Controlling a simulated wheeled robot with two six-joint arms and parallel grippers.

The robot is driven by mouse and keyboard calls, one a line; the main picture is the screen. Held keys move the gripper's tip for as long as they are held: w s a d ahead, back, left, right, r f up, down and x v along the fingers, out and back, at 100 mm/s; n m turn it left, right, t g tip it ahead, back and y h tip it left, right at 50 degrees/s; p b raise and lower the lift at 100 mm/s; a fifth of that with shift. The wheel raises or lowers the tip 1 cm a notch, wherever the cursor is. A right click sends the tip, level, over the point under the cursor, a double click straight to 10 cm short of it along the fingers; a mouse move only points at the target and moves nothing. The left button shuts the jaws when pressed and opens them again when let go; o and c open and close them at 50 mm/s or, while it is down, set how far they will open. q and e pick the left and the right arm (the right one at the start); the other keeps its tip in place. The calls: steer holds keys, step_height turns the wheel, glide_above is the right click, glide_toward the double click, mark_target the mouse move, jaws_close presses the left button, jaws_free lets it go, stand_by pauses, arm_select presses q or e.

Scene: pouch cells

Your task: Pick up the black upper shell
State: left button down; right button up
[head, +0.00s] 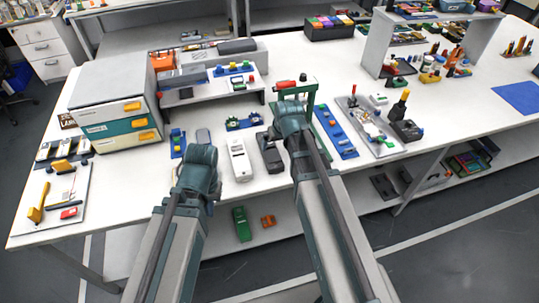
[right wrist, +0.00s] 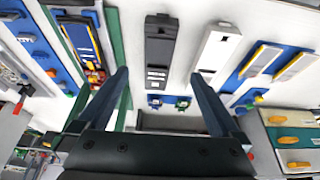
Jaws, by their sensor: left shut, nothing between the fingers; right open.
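The black upper shell (head: 270,153) lies flat on the white table, just right of a white shell (head: 239,160). In the right wrist view the black shell (right wrist: 159,48) shows between and beyond my finger lines, with a gap to both fingers. My right gripper (right wrist: 160,74) is open and empty. In the head view my right gripper (head: 290,107) is by the shell's right side, its fingers mostly hidden by the wrist. My left gripper (head: 203,137) is shut and empty, left of the white shell.
A green frame with a red part (head: 297,88) stands close by my right gripper. The white shell (right wrist: 215,48) is close beside the black one. A blue strip with parts (head: 335,132) lies to the right, and a drawer cabinet (head: 118,105) stands at the left.

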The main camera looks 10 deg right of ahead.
steer(key=b, duration=0.8)
glide_above(273, 156)
steer(key=s, duration=0.2)
steer(key=f, duration=0.7)
steer(key=shift+s+d+f, duration=0.2)
steer(key=shift+w+f, duration=0.15)
steer(key=shift+f, duration=0.1)
steer(key=b+x, duration=0.5)
steer(key=shift+a+f, duration=0.2)
steer(key=shift+a, duration=0.05)
steer(key=shift+r, duration=0.1)
steer(key=c, duration=1.2)
steer(key=shift+c, duration=0.2)
